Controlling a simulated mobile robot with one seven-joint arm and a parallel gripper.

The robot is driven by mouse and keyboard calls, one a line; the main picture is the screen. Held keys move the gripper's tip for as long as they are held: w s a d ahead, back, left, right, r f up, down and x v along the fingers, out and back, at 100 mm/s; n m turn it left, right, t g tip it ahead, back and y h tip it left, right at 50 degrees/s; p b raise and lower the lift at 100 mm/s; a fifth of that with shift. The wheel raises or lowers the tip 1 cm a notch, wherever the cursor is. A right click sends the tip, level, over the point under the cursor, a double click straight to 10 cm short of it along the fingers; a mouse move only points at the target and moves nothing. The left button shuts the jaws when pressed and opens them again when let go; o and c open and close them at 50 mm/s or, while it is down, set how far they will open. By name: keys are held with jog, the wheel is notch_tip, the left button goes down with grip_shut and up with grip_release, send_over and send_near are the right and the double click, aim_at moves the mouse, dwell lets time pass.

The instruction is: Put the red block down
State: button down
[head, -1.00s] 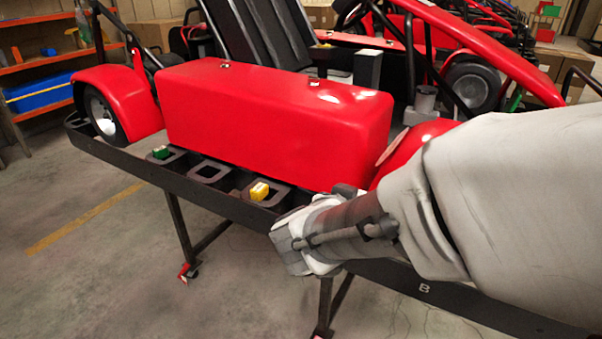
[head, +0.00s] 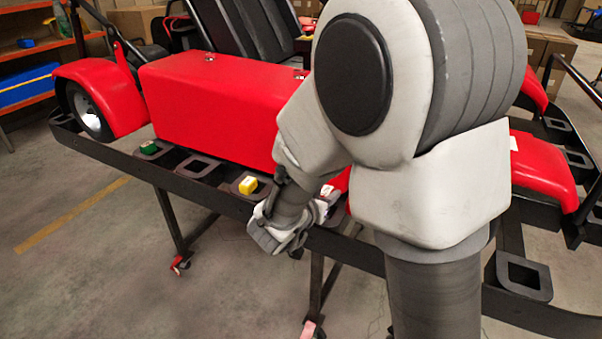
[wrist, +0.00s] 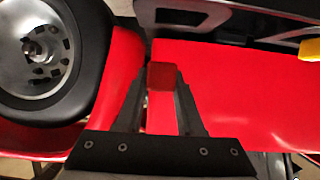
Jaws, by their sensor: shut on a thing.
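In the wrist view the red block (wrist: 161,76) is pinched between the fingertips of my gripper (wrist: 161,88), in front of red kart bodywork. In the head view my gripper (head: 285,222) is at the front edge of the black stand, right of the yellow block (head: 248,185). A small red and white piece (head: 327,190) shows just beyond the gripper; I cannot tell if it is the held block. The yellow block also shows at the right edge of the wrist view (wrist: 309,49). The block's underside and any contact are hidden.
The black stand rail (head: 120,165) has square holders; one (head: 197,167) between the green block (head: 149,148) and the yellow block looks empty. Another empty holder (head: 524,277) is at right. The red kart body (head: 215,105) rises close behind. My arm hides the middle.

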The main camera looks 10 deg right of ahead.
jog(key=w, duration=0.1)
jog(key=w+f, duration=0.1)
jog(key=shift+w+a+f, duration=0.2)
jog(key=shift+w+f, duration=0.1)
jog(key=shift+f+b, duration=1)
jog(key=shift+f, duration=0.9)
jog(key=shift+f, duration=0.15)
jog(key=c, duration=0.5)
grip_release()
jog(key=shift+c, duration=0.2)
